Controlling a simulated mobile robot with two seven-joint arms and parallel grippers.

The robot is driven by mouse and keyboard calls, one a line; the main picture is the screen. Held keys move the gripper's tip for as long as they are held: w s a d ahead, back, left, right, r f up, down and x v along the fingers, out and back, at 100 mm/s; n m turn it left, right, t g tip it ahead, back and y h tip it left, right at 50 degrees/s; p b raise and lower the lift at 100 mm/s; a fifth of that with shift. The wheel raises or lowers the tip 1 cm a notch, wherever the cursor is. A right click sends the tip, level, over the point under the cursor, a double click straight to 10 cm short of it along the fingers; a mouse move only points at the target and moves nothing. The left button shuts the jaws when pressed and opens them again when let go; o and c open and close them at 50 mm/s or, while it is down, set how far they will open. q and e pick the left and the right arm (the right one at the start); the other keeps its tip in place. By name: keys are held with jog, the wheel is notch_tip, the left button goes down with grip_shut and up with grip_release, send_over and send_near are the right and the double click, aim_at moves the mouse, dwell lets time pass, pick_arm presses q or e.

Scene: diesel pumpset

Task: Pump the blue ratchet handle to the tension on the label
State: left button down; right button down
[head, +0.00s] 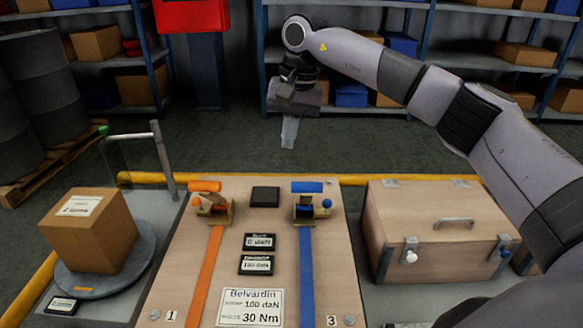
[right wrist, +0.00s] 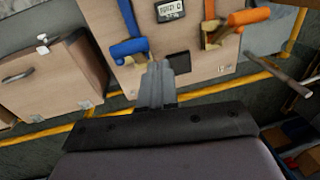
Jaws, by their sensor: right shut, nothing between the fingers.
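The blue ratchet handle (head: 307,187) sits at the top of a blue strap (head: 306,262) on a wooden board (head: 185,285). It also shows in the right wrist view (right wrist: 129,47). The white label (head: 252,307) at the board's front reads "Belvardin", a daN value too blurred to be sure of, and "30 Nm". Two small dark displays (head: 260,242) (head: 256,265) sit mid-board; the upper seems to read 0 daN. My right gripper (head: 289,146) is shut and empty, pointing down beyond the board's far edge, apart from the handle. My left gripper is out of view.
An orange ratchet (head: 205,187) with orange strap is left of the blue one. A dark pad (head: 265,196) lies between them. A wooden case (head: 430,230) stands right. A cardboard box (head: 88,232) sits on a round scale left. A yellow rail (head: 150,178) runs behind.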

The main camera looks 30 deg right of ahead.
jog(key=d+r+h, duration=0.2)
jog(key=d+r, duration=0.2)
jog(key=shift+w+d+n, duration=0.3)
jog(key=shift+w+d, duration=0.05)
send_over(306, 195)
jog(key=w+d, duration=0.2)
jog(key=w, duration=0.1)
notch_tip(306, 195, down, 12)
jog(key=shift+s+a+f+b, duration=0.1)
jog(key=shift+a+b, duration=0.05)
jog(key=shift+b, duration=0.15)
jog(key=shift+s+a+f, duration=0.25)
jog(key=shift+s+f, duration=0.05)
jog(key=shift+f, duration=0.1)
